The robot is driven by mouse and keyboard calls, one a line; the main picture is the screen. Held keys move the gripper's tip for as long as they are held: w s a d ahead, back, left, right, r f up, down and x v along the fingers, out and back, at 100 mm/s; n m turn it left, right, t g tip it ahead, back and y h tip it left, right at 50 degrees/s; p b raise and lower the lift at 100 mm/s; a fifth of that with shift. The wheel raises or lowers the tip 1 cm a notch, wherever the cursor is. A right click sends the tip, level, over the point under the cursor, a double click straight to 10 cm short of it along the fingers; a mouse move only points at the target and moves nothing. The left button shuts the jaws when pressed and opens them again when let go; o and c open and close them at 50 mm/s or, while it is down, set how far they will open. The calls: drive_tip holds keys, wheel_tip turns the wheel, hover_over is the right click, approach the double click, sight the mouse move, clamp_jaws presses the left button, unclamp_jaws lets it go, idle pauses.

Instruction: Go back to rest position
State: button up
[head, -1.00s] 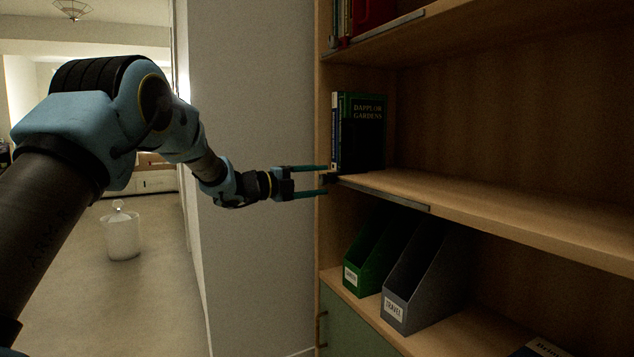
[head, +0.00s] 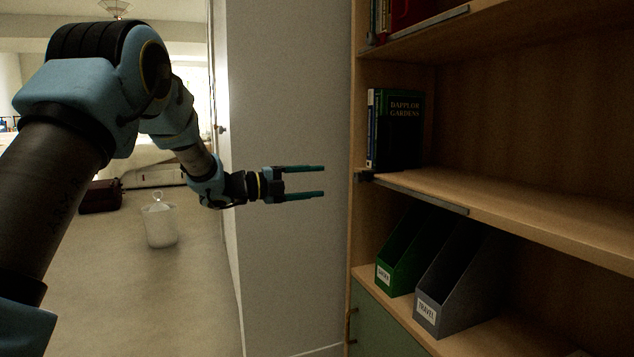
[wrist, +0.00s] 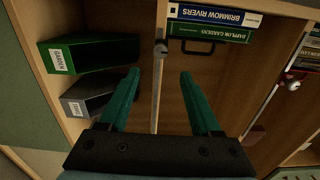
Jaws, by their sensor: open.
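My gripper (head: 318,181) is open and empty in the head view, with its two teal fingers pointing right. It is in front of the grey wall, a little left of the bookshelf's side panel and apart from it. In the wrist view my gripper (wrist: 160,75) shows both fingers spread, with nothing between them but the shelf behind.
The bookshelf (head: 520,187) fills the right side. Dark green and blue books (head: 398,130) stand on its middle shelf. A green file holder (head: 398,262) and a grey one (head: 455,285) stand below. A white bin (head: 160,226) and a dark red suitcase (head: 100,196) are on the floor at left.

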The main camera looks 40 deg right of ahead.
idle(0.3)
drive_tip(key=w+a+f+n+t+y, duration=0.2)
drive_tip(key=w+a+n+t, duration=1.05)
drive_tip(key=w, duration=0.25)
drive_tip(key=w+a+f+n+t+y, duration=0.1)
drive_tip(key=a+f+n+y, duration=0.3)
drive_tip(key=a, duration=0.5)
drive_tip(key=w+a+f+n+t+y, duration=0.1)
drive_tip(key=w+a+n+t+y, duration=0.1)
drive_tip(key=a+n+y, duration=0.35)
drive_tip(key=s+a+f+n+g+y, duration=0.1)
drive_tip(key=s+a+f+n+y, duration=0.2)
drive_tip(key=a, duration=0.6)
drive_tip(key=s+a+f+n+g+y, duration=0.1)
drive_tip(key=s+a+f+n, duration=0.35)
drive_tip(key=a, duration=0.45)
drive_tip(key=s+a+f+n+g+y, duration=0.1)
drive_tip(key=s+a+f+n+g, duration=0.15)
drive_tip(key=s+a+n, duration=0.4)
drive_tip(key=s+a+f+n+g+y, duration=0.1)
drive_tip(key=s+a+f+n+g, duration=0.15)
drive_tip(key=s, duration=0.75)
wheel_tip(320, 180, up, 34)
drive_tip(key=s+g+p, duration=0.1)
drive_tip(key=p, duration=3.3)
drive_tip(key=shift+s+a+r, duration=0.2)
drive_tip(key=shift+s+a, duration=0.2)
drive_tip(key=shift+a, duration=0.05)
